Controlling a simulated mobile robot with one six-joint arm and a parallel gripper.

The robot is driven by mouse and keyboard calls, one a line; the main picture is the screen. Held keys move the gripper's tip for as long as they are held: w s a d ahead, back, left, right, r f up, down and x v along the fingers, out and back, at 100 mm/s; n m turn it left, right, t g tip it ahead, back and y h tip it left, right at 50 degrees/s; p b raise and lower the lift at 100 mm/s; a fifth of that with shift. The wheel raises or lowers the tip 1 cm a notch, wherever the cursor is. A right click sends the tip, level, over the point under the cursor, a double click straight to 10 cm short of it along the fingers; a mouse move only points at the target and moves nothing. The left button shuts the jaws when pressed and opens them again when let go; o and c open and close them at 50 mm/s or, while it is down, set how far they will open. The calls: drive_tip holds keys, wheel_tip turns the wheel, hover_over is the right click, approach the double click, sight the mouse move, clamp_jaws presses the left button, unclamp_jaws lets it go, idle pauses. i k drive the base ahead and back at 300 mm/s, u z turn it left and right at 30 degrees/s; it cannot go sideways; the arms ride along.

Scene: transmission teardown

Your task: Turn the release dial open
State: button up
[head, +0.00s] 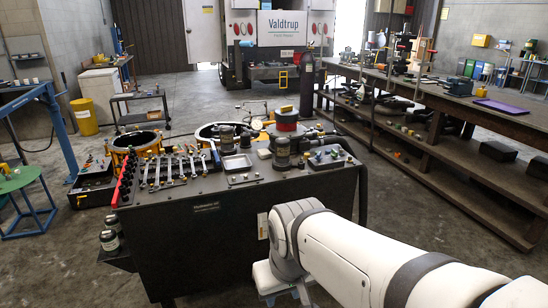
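I cannot make out the release dial for sure in the head view. A black bench cart (235,235) stands in front of me with tools and parts on its top. My white arm reaches in from the lower right and bends down in front of the cart. My gripper does not show in this view.
A long workbench (430,100) stands at right. Concrete floor is open between them.

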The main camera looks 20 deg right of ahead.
sight(334, 153)
drive_tip(key=k, duration=0.65)
drive_tip(key=z, duration=0.55)
drive_tip(key=i, duration=0.85)
drive_tip(key=z, duration=1.1)
drive_tip(key=i, duration=1.25)
drive_tip(key=u, duration=0.4)
drive_tip(key=i, duration=1.1)
drive_tip(key=u, duration=0.7)
drive_tip(key=k, duration=0.9)
drive_tip(key=u, duration=0.15)
drive_tip(key=i, duration=0.5)
drive_tip(key=z, duration=0.05)
